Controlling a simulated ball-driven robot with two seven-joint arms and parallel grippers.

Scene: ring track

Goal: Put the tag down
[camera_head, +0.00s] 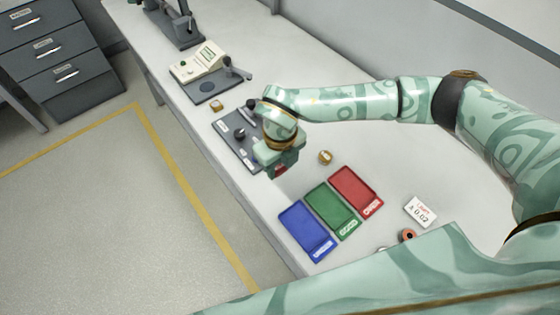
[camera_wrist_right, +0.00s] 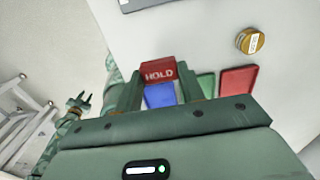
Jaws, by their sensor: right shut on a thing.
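My right gripper (camera_head: 284,168) is shut on a red tag (camera_wrist_right: 159,72) that reads HOLD in the right wrist view. In the head view only a small red part of the tag (camera_head: 281,171) shows below the fingers. The gripper is over the bench (camera_head: 290,200), between the dark grey plate (camera_head: 235,140) and the trays. A blue tray (camera_head: 306,230), a green tray (camera_head: 333,209) and a red tray (camera_head: 356,190) lie side by side with labels on their front edges. My left gripper (camera_wrist_right: 78,102) shows small in the right wrist view, fingers apart, with nothing seen between them.
A round brass piece (camera_head: 325,157) lies near the red tray. A white card (camera_head: 420,211) and an orange-red ring (camera_head: 408,235) lie right of the trays. A beige device (camera_head: 196,65) and another brass piece (camera_head: 217,105) are farther back. Bare bench lies around the trays.

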